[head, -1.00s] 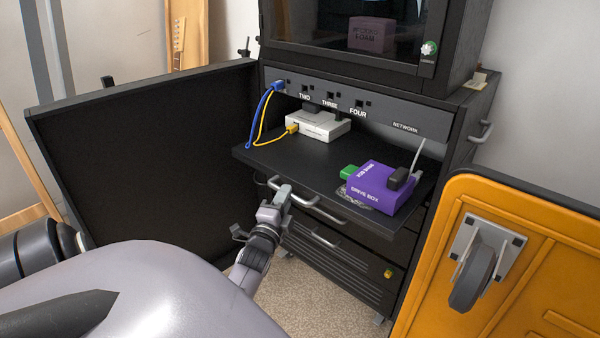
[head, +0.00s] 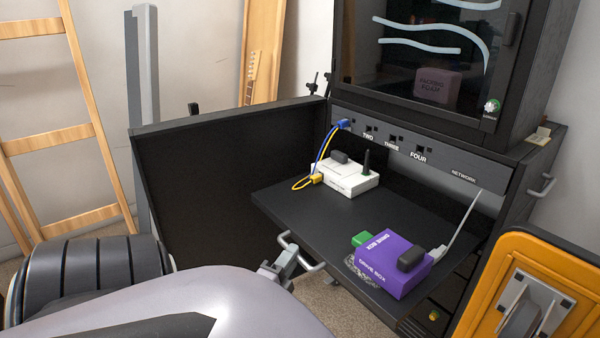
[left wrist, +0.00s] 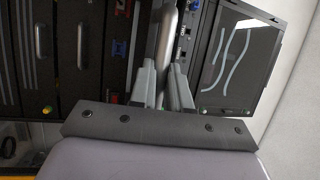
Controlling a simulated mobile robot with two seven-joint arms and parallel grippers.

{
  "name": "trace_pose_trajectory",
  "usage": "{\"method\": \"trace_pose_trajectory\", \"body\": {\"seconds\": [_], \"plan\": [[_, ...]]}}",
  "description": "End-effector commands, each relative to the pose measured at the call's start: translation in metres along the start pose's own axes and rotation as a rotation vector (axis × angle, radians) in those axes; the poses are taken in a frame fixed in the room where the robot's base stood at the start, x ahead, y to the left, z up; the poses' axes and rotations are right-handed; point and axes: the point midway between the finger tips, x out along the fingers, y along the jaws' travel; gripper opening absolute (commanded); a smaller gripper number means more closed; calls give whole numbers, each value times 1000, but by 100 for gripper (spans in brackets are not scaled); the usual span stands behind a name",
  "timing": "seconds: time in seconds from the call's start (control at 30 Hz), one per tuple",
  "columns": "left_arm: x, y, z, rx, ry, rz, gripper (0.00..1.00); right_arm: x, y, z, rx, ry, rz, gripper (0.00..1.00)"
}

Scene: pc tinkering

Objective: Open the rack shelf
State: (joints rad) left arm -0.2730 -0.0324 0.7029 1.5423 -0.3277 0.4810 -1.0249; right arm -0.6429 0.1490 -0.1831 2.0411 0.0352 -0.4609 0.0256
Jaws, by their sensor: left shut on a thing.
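The rack shelf (head: 300,217) is a black sliding tray pulled out from the dark rack. It carries a white router box (head: 346,182) at the back and a purple drive box (head: 392,264) near the front right. A silver handle (head: 302,255) runs along the shelf's front edge. My left gripper (head: 285,262) is at the left part of this handle. In the left wrist view the fingers (left wrist: 164,88) close around the silver handle bar (left wrist: 165,45). My right gripper does not show.
An open black door panel (head: 230,190) stands left of the shelf. A glass-fronted cabinet (head: 430,60) sits above. A yellow-orange case with a caster (head: 510,290) is at the lower right. A wooden ladder (head: 60,130) leans at the far left.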

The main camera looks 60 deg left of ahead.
Motion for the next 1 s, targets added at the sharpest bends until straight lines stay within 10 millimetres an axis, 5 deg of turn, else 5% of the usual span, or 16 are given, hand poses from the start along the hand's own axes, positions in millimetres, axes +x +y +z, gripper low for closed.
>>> {"method": "trace_pose_trajectory", "body": {"seconds": [0.27, 0.3, 0.4, 1.0], "plan": [[-6, -1, 3, 1, -1, -1, 0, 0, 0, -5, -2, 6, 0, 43], [-6, -2, 3, 1, -1, -1, 20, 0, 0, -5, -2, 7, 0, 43], [-6, -2, 3, 1, -1, -1, 42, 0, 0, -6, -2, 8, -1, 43], [-4, 1, 3, 1, 2, -1, 42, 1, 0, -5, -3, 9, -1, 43]]}}
